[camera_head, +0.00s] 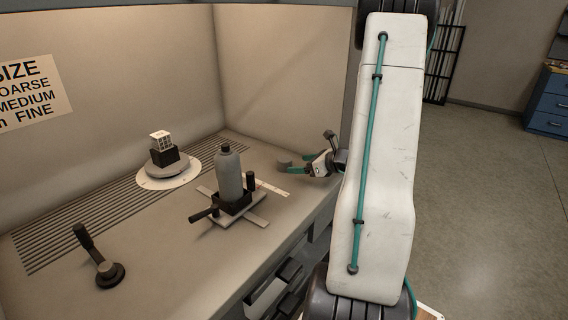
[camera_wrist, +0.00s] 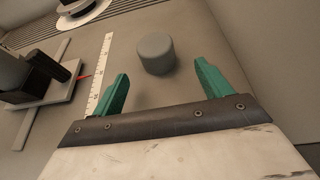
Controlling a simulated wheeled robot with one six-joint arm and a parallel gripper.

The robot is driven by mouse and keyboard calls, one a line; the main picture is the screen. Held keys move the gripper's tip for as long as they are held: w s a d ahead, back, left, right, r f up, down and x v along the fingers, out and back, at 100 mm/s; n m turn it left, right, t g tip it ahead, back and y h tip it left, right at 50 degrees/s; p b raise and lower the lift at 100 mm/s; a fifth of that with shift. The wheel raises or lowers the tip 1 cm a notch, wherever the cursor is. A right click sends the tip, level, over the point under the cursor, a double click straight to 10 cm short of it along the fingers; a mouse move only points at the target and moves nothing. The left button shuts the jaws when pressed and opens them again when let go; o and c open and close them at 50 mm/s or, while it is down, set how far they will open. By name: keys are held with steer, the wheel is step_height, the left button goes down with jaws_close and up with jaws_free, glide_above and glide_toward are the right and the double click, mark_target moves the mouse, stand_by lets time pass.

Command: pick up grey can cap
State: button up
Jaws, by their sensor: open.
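The grey can cap (camera_wrist: 156,53) is a short, smooth grey cylinder standing on the bench top in the wrist view. It lies ahead of and between the two green fingers of my gripper (camera_wrist: 160,88), apart from both. My gripper is open and empty. In the head view the cap (camera_head: 284,164) sits on the bench just left of my gripper (camera_head: 291,171), near the right end of the booth.
A grey bottle (camera_head: 229,176) stands in a black clamp on a cross-shaped base. A white ruler (camera_wrist: 101,76) lies left of the gripper. A turntable (camera_head: 168,175) holds a white lattice cube (camera_head: 160,140). A black-handled tool (camera_head: 109,273) stands front left.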

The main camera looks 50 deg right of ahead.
mark_target(291, 162)
steer(key=x, duration=0.6)
steer(key=shift+w+a+r, duration=0.1)
steer(key=shift+w+a, duration=0.1)
steer(key=shift+w, duration=0.3)
steer(key=c, duration=1.1)
steer(key=shift+r, duration=0.2)
